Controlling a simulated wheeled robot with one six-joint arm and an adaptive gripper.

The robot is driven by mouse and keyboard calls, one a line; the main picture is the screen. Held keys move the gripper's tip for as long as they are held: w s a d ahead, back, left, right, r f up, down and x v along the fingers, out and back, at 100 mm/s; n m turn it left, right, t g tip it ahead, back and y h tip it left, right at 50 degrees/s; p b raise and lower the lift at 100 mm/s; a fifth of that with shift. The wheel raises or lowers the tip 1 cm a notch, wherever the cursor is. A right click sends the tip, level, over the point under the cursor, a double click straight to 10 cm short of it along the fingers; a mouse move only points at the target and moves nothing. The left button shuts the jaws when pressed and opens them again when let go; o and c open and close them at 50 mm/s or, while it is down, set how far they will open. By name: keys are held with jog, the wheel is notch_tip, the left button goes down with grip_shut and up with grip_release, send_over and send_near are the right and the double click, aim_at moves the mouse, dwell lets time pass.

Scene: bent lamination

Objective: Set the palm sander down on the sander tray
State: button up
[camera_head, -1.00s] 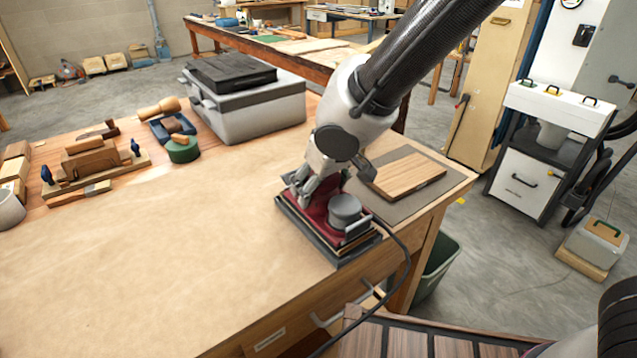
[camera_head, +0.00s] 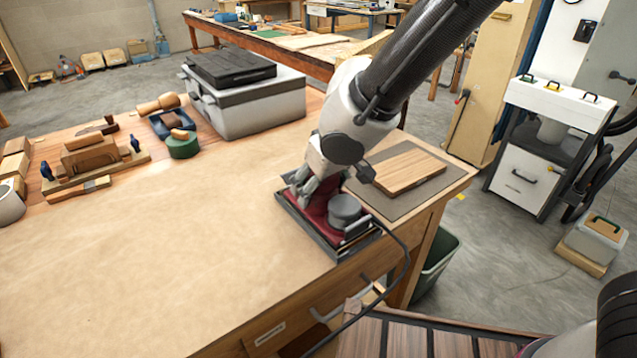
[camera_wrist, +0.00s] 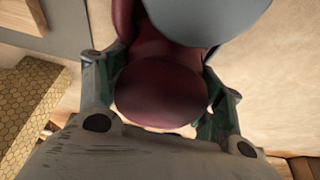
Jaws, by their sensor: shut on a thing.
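The palm sander (camera_head: 325,212), dark red with a grey round canister, sits within the outline of the dark sander tray (camera_head: 320,252) at the bench's front edge. Whether its base touches the tray floor is hidden. My gripper (camera_head: 318,188) reaches down from above and is shut on the sander's red body. In the wrist view the sander's rounded red grip (camera_wrist: 160,95) lies between the two fingers (camera_wrist: 160,92), and part of the grey canister (camera_wrist: 205,12) shows at the top. A black cord runs from the sander over the bench edge.
A wooden board (camera_head: 405,175) lies on a grey mat (camera_head: 390,207) right of the tray. A grey case (camera_head: 245,108) stands behind. A wooden plane (camera_head: 92,158) and other tools lie at left. The middle of the bench (camera_head: 170,235) is clear.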

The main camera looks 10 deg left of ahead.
dwell(0.3)
jog(key=o, duration=1.4)
jog(key=shift+o, duration=0.2)
jog(key=shift+o, duration=0.8)
jog(key=shift+f, duration=0.1)
jog(key=shift+r, duration=3.55)
